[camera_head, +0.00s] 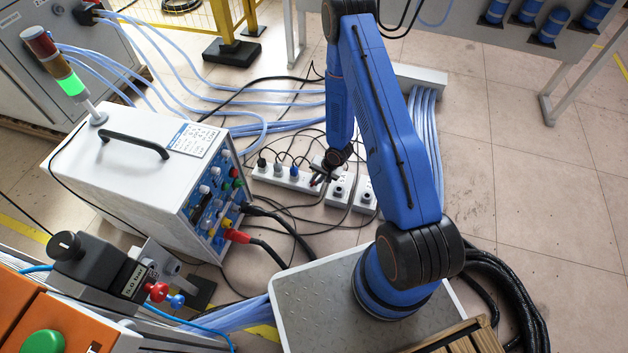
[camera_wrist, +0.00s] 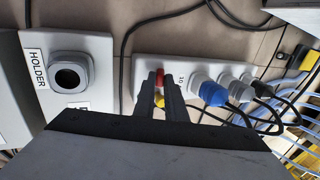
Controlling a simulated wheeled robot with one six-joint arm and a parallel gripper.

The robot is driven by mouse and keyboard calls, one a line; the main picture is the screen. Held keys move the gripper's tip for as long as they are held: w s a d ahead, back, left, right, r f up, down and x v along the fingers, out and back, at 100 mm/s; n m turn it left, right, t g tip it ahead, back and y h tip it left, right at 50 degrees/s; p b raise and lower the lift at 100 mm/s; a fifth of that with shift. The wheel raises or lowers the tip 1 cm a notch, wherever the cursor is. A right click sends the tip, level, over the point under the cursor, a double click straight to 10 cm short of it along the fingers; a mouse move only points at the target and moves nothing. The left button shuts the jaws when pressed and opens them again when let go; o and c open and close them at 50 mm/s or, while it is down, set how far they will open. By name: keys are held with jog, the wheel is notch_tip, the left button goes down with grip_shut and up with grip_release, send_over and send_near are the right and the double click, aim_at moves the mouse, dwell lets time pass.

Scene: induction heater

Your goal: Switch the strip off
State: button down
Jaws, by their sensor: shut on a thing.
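The white power strip (camera_wrist: 206,69) runs across the middle of the wrist view, with a small "IO" mark on it. A red switch (camera_wrist: 161,76) shows at its left part, between my fingertips. A yellow piece also shows between the fingers; I cannot tell if it belongs to the switch. My gripper (camera_wrist: 158,84) is down at the strip, its fingers close together around the switch. The fingers hide part of it, so its rocker position is unclear. In the head view the strip (camera_head: 290,179) lies on the floor, with my gripper (camera_head: 317,181) at its right end.
A grey plug (camera_wrist: 200,82), a blue plug (camera_wrist: 212,94) and further plugs sit in the strip, right of my fingers. A box marked HOLDER (camera_wrist: 103,50) with a round socket stands to the left. Cables surround the strip. A white heater unit (camera_head: 140,165) stands left.

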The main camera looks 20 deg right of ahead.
jog(key=shift+s+d+f+y, duration=0.1)
jog(key=shift+s+d+y, duration=0.05)
jog(key=shift+y, duration=0.15)
dwell(0.4)
jog(key=c, duration=2.1)
grip_release()
jog(key=v, duration=1.7)
jog(key=shift+s+d, duration=0.1)
jog(key=shift+s, duration=0.25)
